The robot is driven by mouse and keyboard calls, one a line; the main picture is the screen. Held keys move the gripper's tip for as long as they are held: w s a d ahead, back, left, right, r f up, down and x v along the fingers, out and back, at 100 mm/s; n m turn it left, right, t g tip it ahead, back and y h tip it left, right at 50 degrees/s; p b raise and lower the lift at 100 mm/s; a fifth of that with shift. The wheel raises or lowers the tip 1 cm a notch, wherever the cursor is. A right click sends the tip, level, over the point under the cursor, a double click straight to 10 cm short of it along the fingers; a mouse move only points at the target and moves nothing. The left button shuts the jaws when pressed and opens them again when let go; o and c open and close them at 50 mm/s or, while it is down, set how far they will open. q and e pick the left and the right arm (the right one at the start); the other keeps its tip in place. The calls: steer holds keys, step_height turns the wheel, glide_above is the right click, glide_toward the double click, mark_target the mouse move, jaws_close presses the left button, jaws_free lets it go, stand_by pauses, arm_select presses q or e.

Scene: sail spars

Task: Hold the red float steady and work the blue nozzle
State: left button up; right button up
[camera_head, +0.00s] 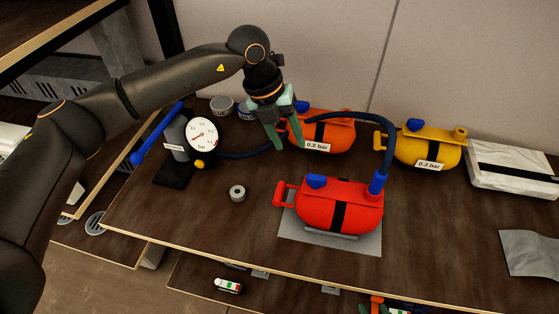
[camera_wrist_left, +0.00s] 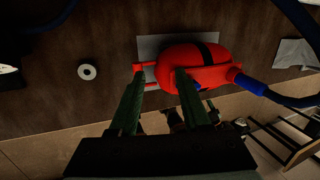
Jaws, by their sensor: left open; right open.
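The red float (camera_head: 362,213) lies on a grey mat (camera_head: 290,238) on the table, with a dark band, a red handle at its left and a blue cap on top. The blue nozzle (camera_head: 378,184) at the hose's end sits at the float's right end; whether it is fully seated I cannot tell. My left gripper (camera_head: 284,147) is open and empty, above and behind the float's left part. In the left wrist view its fingers point toward the red float (camera_wrist_left: 200,58), one tip near the handle, the other overlapping the body. The blue nozzle (camera_wrist_left: 250,86) is apart from them. My right gripper is not in view.
A pump with a gauge (camera_head: 202,134) stands left; its dark blue hose (camera_head: 355,117) arches over to the nozzle. An orange float (camera_head: 335,134) is behind my gripper, a yellow float (camera_head: 430,147) right of it. A grey ring (camera_head: 237,193) lies left of the mat.

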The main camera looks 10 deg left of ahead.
mark_target(279, 191)
arm_select(q)
steer(key=s+f+y, duration=0.1)
steer(key=s+f, duration=0.1)
steer(key=s+f+g+y, duration=0.1)
steer(key=f+y, duration=0.1)
steer(key=shift+s+a+f+m, duration=0.1)
steer(key=shift+s+a+m, duration=0.1)
steer(key=shift+s+m, duration=0.2)
steer(key=shift+s+a+f, duration=0.15)
steer(key=shift+s+f, duration=0.1)
steer(key=shift+f, duration=0.2)
step_height(279, 191, down, 8)
steer(key=shift+r, duration=0.25)
steer(key=c, duration=0.7)
jaws_close()
steer(key=shift+f, duration=0.1)
stand_by(0.4)
stand_by(0.9)
steer(key=o, duration=0.9)
jaws_free()
steer(key=shift+c, duration=0.2)
